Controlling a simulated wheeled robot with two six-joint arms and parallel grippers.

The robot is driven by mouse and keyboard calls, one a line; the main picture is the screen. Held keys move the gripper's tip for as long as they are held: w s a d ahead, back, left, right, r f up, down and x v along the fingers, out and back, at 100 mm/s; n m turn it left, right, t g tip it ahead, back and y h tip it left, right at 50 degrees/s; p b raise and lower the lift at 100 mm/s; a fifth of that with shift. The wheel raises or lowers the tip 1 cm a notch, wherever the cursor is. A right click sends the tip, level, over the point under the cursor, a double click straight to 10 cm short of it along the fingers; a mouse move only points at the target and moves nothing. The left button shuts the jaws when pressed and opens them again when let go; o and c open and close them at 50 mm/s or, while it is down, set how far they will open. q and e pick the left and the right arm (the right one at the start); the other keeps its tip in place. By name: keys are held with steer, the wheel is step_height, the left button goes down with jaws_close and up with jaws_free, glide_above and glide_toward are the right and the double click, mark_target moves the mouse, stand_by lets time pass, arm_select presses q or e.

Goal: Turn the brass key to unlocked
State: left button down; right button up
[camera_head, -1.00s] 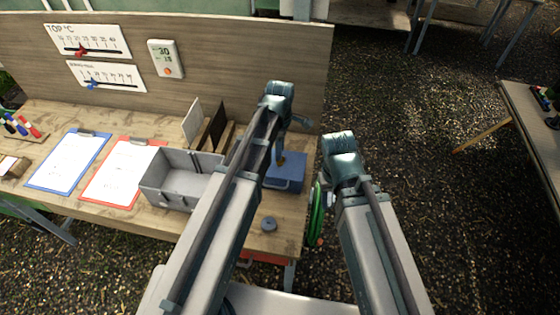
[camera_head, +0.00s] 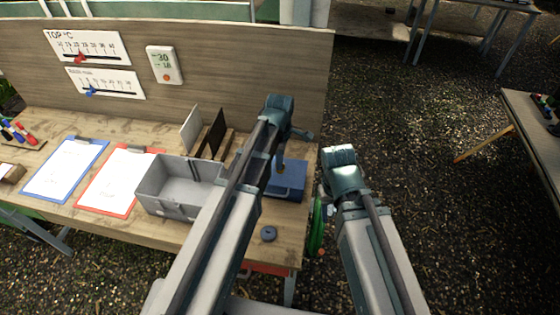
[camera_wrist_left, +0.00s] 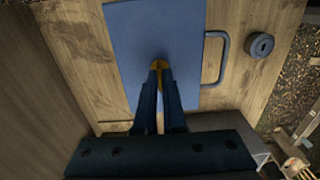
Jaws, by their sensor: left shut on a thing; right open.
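A blue box (camera_head: 290,183) with a handle on one side stands at the right end of the workbench. A small brass key (camera_wrist_left: 160,64) sits on its blue face in the left wrist view. My left gripper (camera_wrist_left: 160,74) is shut on the key, with its two dark fingers meeting around it and hiding most of it. In the head view this gripper (camera_head: 281,160) comes down onto the box from above. My right gripper (camera_head: 326,203) is open beyond the bench's right edge, its fingers largely hidden by its own wrist. The key's exact angle is hard to tell.
A grey bin (camera_head: 156,188) stands left of the box. A dark round knob-like piece (camera_head: 269,233) lies in front of it. A green ring (camera_head: 317,228) hangs at the bench's right edge by my right gripper. Clipboards (camera_head: 66,170) lie further left.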

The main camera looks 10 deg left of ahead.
arm_select(q)
steer(key=shift+m, duration=0.3)
steer(key=m, duration=0.3)
steer(key=shift+m, duration=0.4)
steer(key=m, duration=0.4)
steer(key=shift+m, duration=0.3)
steer(key=m, duration=0.8)
steer(key=shift+m, duration=0.6)
steer(key=c, duration=1)
jaws_free()
